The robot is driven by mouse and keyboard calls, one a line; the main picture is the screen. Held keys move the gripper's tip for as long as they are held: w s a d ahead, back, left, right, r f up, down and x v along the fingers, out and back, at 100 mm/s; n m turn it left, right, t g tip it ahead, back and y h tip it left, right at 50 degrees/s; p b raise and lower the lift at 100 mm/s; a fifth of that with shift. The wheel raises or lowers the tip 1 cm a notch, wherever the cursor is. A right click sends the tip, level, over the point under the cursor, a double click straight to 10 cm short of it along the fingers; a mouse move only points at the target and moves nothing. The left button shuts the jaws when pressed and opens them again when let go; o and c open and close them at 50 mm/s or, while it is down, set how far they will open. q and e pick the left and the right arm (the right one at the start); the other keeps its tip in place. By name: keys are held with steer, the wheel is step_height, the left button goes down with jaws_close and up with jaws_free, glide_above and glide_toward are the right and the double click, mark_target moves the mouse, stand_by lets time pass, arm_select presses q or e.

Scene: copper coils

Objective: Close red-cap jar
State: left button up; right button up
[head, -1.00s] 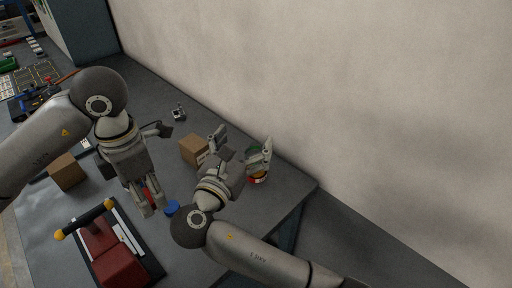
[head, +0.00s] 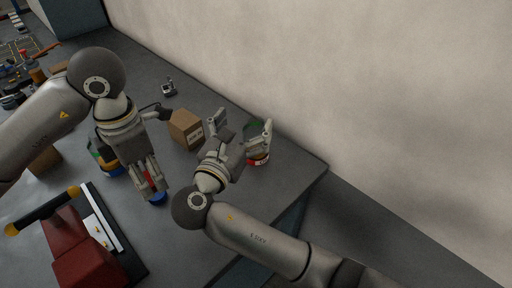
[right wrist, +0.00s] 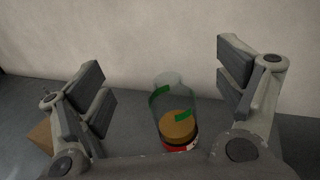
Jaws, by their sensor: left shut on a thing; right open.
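A clear jar (right wrist: 175,105) with green marks, a brown-orange filling and a red band low down stands on the table in the right wrist view. No cap shows on its top. It also shows in the head view (head: 258,160), partly covered by my right gripper. My right gripper (head: 241,129) is open, with the jar between and beyond its fingers. My left gripper (head: 154,192) points down and is shut on a small red thing (head: 150,180), which looks like the red cap; the fingers hide most of it.
A cardboard box (head: 187,130) stands between the arms. A red device on a black base (head: 80,245) lies at front left. The table's right edge is near the clear jar.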

mark_target(256, 131)
arm_select(q)
steer(key=shift+s, duration=0.1)
arm_select(e)
steer(key=shift+s, duration=0.1)
arm_select(q)
steer(key=shift+f, duration=0.1)
arm_select(e)
steer(key=shift+f, duration=0.15)
arm_select(q)
steer(key=shift+f, duration=0.2)
arm_select(e)
step_height(256, 131, down, 8)
steer(key=shift+w+d, duration=0.25)
steer(key=shift+w, duration=0.35)
arm_select(q)
steer(key=shift+r, duration=0.1)
arm_select(e)
steer(key=shift+w, duration=0.15)
arm_select(q)
steer(key=shift+r, duration=0.15)
arm_select(e)
steer(key=x, duration=0.6)
steer(key=shift+d, duration=0.1)
